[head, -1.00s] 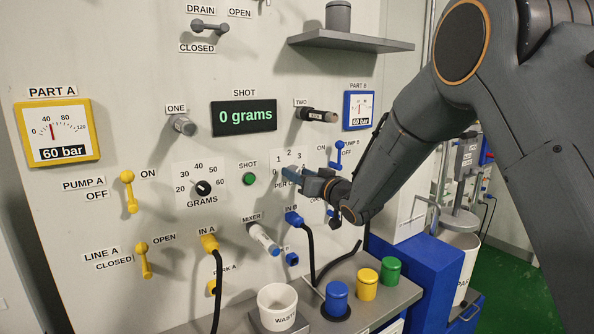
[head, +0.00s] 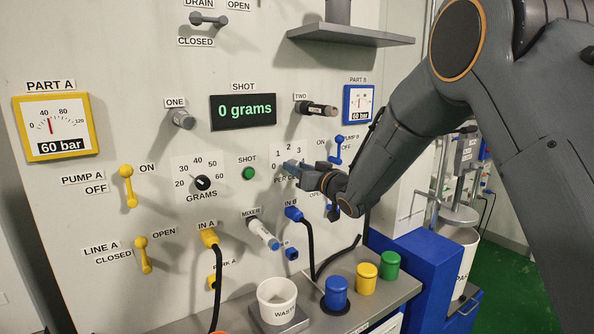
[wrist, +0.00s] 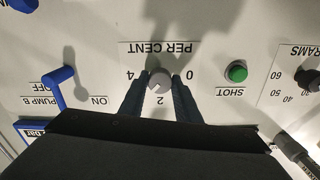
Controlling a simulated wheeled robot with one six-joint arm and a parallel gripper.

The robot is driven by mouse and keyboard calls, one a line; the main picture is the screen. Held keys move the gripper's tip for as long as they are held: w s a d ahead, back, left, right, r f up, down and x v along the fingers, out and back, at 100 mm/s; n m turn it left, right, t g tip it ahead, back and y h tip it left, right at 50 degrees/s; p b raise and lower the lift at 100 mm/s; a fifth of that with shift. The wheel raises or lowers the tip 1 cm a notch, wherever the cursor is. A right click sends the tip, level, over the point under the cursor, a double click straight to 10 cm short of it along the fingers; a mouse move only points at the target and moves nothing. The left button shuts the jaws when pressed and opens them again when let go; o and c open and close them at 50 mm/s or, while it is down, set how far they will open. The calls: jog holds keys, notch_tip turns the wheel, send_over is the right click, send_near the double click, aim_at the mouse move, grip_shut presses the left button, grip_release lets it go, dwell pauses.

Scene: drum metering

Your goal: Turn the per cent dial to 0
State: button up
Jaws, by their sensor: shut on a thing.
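The per cent dial is a small round grey knob (wrist: 159,80) on the white panel, seen in the wrist view, where the picture is upside down. Its scale shows 0 to the right of the knob, 2 below it and 4 to the left. My gripper (wrist: 158,88) is shut on the knob, one dark finger on each side. I cannot clearly tell where the knob's pointer stands.
The green SHOT button (head: 248,173) and the GRAMS dial (head: 202,183) are to the left. The blue PUMP B lever (head: 338,150) is close at upper right. The blue IN B connector (head: 294,213) with its black hose sits below. A waste cup (head: 277,302) stands on the shelf.

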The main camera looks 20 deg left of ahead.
jog(key=n+b, duration=2.6)
jog(key=b, duration=0.6)
jog(key=shift+f, duration=0.1)
jog(key=shift+n, duration=0.3)
jog(key=o, duration=1)
jog(key=shift+o, duration=0.2)
jog(key=shift+s+d, duration=0.1)
